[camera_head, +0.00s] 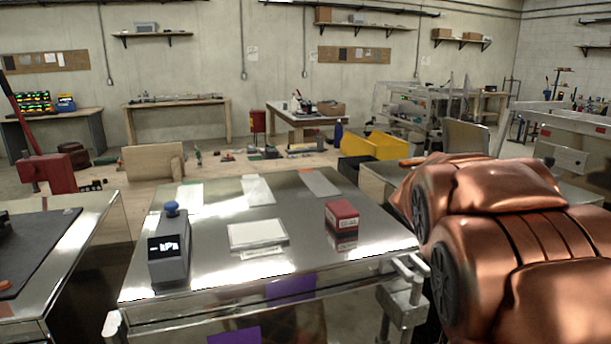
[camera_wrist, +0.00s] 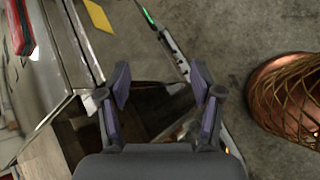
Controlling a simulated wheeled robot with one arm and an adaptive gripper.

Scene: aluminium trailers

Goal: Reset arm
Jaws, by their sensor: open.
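My gripper (camera_wrist: 160,92) shows in the wrist view with its two dark, purple-padded fingers spread apart. Nothing is between the fingers. It points down past the edge of a shiny metal surface (camera_wrist: 58,62), with grey concrete floor to the right. The gripper does not show in the head view.
A metal table (camera_head: 300,205) stands ahead, holding a grey device with a blue knob (camera_head: 170,255), a white flat panel (camera_head: 257,234) and a red box (camera_head: 342,215). A dark mat (camera_head: 35,250) lies at left. A yellow bin (camera_head: 382,145) stands behind.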

